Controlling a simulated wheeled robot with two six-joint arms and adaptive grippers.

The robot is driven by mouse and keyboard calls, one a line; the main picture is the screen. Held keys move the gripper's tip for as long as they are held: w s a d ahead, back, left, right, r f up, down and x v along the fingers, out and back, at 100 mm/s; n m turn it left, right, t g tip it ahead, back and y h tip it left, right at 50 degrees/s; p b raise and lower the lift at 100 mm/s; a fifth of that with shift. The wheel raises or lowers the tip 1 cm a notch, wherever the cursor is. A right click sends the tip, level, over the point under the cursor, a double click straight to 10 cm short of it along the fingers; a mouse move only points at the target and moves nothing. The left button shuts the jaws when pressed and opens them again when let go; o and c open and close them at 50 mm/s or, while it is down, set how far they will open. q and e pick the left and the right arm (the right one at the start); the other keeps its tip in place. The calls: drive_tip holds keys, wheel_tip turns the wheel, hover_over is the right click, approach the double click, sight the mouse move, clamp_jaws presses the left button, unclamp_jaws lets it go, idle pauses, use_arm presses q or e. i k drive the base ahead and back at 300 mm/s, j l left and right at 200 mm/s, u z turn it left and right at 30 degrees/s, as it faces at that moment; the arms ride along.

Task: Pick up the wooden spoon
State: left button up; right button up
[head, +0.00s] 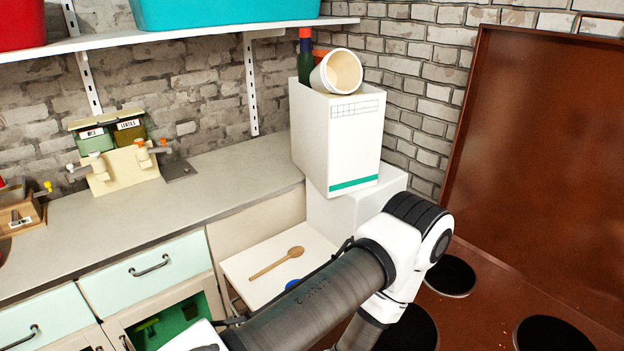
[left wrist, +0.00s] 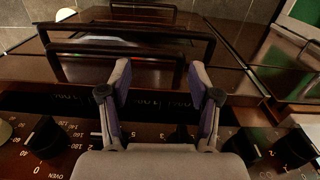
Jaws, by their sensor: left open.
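The wooden spoon (head: 277,262) lies on a low white surface (head: 245,265) below the grey worktop in the head view. Its bowl points up and to the right, its handle down and to the left. One of my arms crosses in front of this surface; its gripper is outside the head view. In the left wrist view my left gripper (left wrist: 160,78) is open and empty, its two fingers apart in front of a dark oven front (left wrist: 70,68). The spoon does not show there. My right gripper is not in view.
A blue round object (head: 292,284) lies near the spoon, partly hidden by my arm. Drawers (head: 150,268) are at left. The oven has a handle bar (left wrist: 120,48) and black knobs (left wrist: 46,138).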

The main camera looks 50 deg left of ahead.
sight(294, 252)
drive_tip(key=k+u, duration=0.15)
drive_tip(key=u, duration=0.25)
drive_tip(key=k+j+u, duration=0.15)
drive_tip(key=u, duration=0.2)
drive_tip(key=k+j+u, duration=0.15)
drive_tip(key=u, duration=0.25)
drive_tip(key=k+j+u, duration=0.1)
drive_tip(key=u, duration=0.25)
drive_tip(key=j+z, duration=0.15)
drive_tip(key=z, duration=0.6)
drive_tip(key=i+j+z, duration=0.1)
drive_tip(key=j+z, duration=0.65)
drive_tip(key=j, duration=0.25)
drive_tip(key=j+z, duration=0.4)
drive_tip(key=j, duration=0.15)
drive_tip(key=k+j, duration=0.1)
drive_tip(key=j, duration=0.8)
